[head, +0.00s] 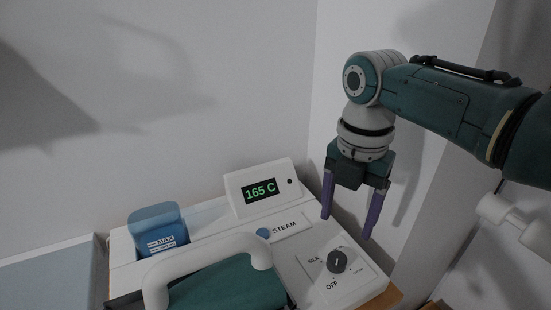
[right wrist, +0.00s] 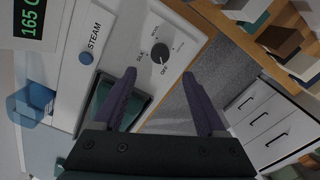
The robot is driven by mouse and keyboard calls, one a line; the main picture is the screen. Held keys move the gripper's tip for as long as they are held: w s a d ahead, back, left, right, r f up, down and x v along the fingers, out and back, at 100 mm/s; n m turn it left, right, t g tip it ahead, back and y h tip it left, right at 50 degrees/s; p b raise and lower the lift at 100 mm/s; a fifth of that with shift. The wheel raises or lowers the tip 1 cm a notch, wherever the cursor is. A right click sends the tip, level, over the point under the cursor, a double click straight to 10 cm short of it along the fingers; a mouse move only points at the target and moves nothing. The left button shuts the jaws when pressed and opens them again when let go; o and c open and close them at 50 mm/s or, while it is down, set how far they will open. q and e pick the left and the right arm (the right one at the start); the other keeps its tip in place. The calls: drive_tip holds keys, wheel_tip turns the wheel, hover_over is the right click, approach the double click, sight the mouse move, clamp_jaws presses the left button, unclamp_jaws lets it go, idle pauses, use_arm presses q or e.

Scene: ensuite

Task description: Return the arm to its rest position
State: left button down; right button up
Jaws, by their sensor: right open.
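My right gripper (head: 349,212) hangs from the green right arm, its purple fingers pointing down, apart and empty. It is above and behind the dark dial (head: 337,261) of a white steam station (head: 213,216). The dial has marks such as SILK and OFF around it. In the right wrist view the open fingers (right wrist: 165,105) show with nothing between them, and the dial (right wrist: 160,52) lies beyond them. The gripper looks clear of the dial. My left gripper is not in view.
The station carries a display (head: 261,190) reading 165 C, a blue STEAM button (head: 263,232), a blue water tank (head: 158,231) and a white-handled green iron (head: 228,287). Walls stand close behind and right. A white fixture (head: 515,220) is under the forearm.

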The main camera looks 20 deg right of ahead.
drive_tip(key=shift+s, duration=0.1)
idle(0.4)
drive_tip(key=s+a+f+m+t, duration=0.1)
drive_tip(key=s+a+m, duration=0.2)
drive_tip(key=s+m, duration=0.45)
drive_tip(key=s+a+f+m+t, duration=0.1)
drive_tip(key=s+a+m, duration=0.3)
drive_tip(key=s+m, duration=0.35)
drive_tip(key=s+d+r+m+t, duration=0.1)
drive_tip(key=s+r+m+t, duration=0.1)
drive_tip(key=s+r+m, duration=0.45)
wheel_tip(320, 180, up, 32)
drive_tip(key=p, duration=3.3)
drive_tip(key=shift+m, duration=0.35)
drive_tip(key=shift+w+r, duration=0.1)
